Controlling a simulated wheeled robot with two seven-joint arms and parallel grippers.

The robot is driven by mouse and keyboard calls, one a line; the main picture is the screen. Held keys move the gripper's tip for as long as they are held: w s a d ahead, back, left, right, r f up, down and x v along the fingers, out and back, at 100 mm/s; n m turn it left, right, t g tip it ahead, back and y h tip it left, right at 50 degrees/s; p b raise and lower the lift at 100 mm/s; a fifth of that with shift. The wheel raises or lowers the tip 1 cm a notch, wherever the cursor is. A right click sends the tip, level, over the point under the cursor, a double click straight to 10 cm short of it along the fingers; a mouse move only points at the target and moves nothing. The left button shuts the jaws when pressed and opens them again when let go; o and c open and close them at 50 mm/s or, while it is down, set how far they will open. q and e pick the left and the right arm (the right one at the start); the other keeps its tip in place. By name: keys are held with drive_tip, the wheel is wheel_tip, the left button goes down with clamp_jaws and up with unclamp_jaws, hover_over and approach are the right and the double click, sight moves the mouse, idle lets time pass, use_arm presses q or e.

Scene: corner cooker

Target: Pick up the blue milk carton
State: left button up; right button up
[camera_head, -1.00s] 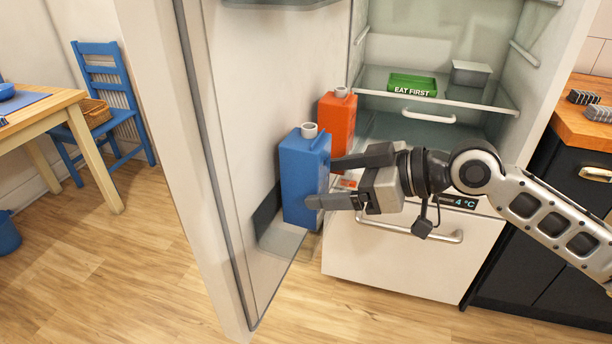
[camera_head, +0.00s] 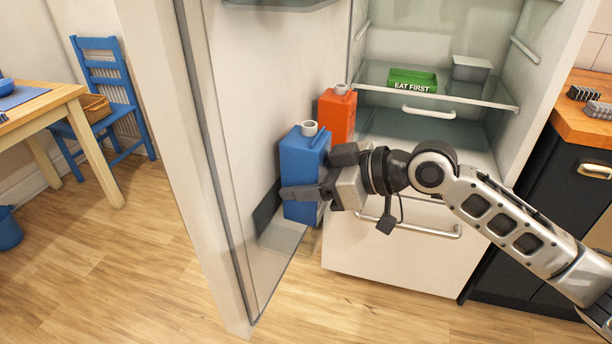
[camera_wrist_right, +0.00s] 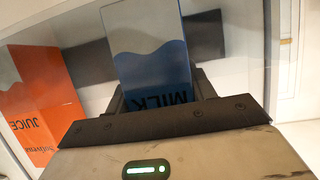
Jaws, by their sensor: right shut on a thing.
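The blue milk carton (camera_head: 303,162) stands upright in the fridge door's lower shelf, with a pale cap on top. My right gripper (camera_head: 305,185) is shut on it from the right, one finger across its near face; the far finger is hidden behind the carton. In the right wrist view the carton (camera_wrist_right: 150,55) stands between the two fingers, with the word MILK low on its face. My left gripper is in neither view.
An orange juice carton (camera_head: 337,116) stands just behind the blue one in the door. The open fridge door (camera_head: 232,130) is close on the left. A green EAT FIRST tray (camera_head: 412,80) and a grey container (camera_head: 471,68) sit on the fridge shelf. A drawer handle (camera_head: 430,232) sticks out below.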

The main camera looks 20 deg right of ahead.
sight(312, 138)
drive_tip(key=shift+r, duration=0.2)
